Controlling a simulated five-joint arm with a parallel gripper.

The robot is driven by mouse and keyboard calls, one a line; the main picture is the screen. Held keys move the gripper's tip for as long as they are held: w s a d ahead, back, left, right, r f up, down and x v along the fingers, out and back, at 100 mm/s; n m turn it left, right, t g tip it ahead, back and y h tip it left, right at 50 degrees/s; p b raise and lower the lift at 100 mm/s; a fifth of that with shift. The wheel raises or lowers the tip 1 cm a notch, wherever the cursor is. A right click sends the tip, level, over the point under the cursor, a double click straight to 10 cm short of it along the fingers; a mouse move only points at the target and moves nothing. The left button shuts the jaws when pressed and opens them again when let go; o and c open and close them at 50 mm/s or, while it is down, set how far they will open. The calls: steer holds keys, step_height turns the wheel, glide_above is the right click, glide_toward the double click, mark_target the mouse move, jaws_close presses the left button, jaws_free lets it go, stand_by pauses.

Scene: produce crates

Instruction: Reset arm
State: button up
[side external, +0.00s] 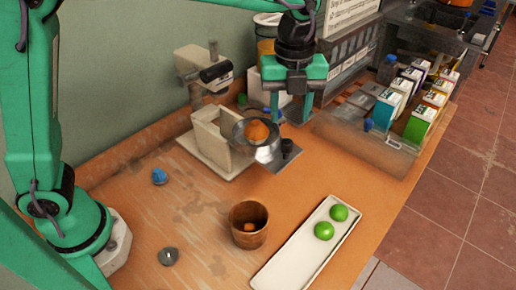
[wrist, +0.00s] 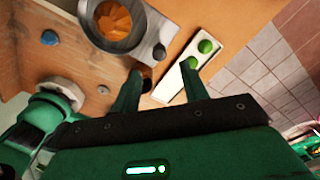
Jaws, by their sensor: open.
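My gripper (side external: 291,116) hangs at the back of the table with its two green fingers apart and nothing between them. It is above and a little right of a metal pan (side external: 268,154) holding an orange item (side external: 257,131). In the wrist view my gripper (wrist: 161,72) also shows spread, empty fingers, with the pan (wrist: 137,35) and its orange item (wrist: 114,20) beyond the left finger. A brown cup (side external: 249,236) with a small orange piece inside stands in the front middle. A white tray (side external: 287,259) to its right holds two green fruits (side external: 331,222).
A pale scale-like machine (side external: 212,137) stands left of the pan. A small blue object (side external: 159,176) and a grey round piece (side external: 168,256) lie on the left of the table. A crate (side external: 370,148) and several cartons (side external: 420,123) stand at right. The left middle table is mostly clear.

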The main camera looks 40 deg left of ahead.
steer(key=w+a+r+n+t+h, duration=0.2)
steer(key=a+r+n+t, duration=0.2)
steer(key=r+n, duration=0.35)
steer(key=s+a+r+n+t, duration=0.2)
steer(key=s+a+r+n, duration=0.4)
steer(key=a+r+n, duration=0.15)
steer(key=s+a+f+n+y, duration=0.1)
steer(key=s+a+f+n, duration=0.4)
steer(key=s+f+n, duration=0.1)
steer(key=s+a+f+n+y, duration=0.1)
steer(key=s+a+f+n, duration=0.3)
steer(key=s+f, duration=0.4)
steer(key=shift+s+a+n+g, duration=0.3)
steer(key=shift+s+a+n, duration=0.05)
steer(key=shift+n, duration=0.55)
